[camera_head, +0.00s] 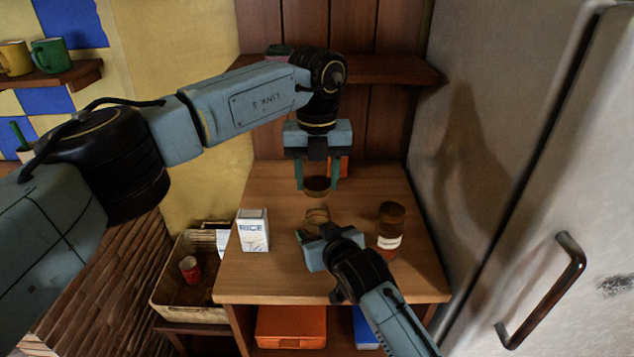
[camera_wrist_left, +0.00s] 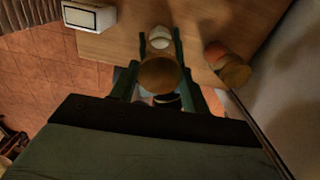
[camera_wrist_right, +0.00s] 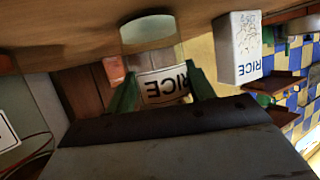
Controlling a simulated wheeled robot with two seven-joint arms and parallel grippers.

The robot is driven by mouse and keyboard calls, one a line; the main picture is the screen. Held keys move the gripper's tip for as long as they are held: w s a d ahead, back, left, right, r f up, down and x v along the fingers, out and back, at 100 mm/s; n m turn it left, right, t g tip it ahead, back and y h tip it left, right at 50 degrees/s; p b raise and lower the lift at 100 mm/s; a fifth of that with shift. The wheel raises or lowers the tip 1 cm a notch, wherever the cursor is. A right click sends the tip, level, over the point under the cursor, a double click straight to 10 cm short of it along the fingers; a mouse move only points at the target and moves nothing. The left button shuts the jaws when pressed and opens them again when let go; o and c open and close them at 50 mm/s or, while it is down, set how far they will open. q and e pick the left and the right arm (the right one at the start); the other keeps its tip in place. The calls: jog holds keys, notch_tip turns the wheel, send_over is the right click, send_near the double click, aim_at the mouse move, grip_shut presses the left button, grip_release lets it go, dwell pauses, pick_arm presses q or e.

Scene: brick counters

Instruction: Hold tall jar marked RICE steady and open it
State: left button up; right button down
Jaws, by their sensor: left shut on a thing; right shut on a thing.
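In the right wrist view, the upside-down RICE label (camera_wrist_right: 164,86) shows between the fingers. My left gripper (camera_head: 317,178) points down above and behind the jar, shut on the round brown lid (camera_head: 318,186). The lid appears apart from the jar and above it. In the left wrist view the lid (camera_wrist_left: 160,76) fills the space between the fingers.
A white box marked RICE (camera_head: 253,232) stands left of the jar. A brown-topped labelled jar (camera_head: 390,230) stands close on the right. An orange item (camera_head: 340,167) is at the back. A fridge wall (camera_head: 480,150) bounds the right; a crate (camera_head: 165,300) sits lower left.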

jog(key=shift+c, duration=2.3)
grip_release()
jog(key=shift+s, duration=0.1)
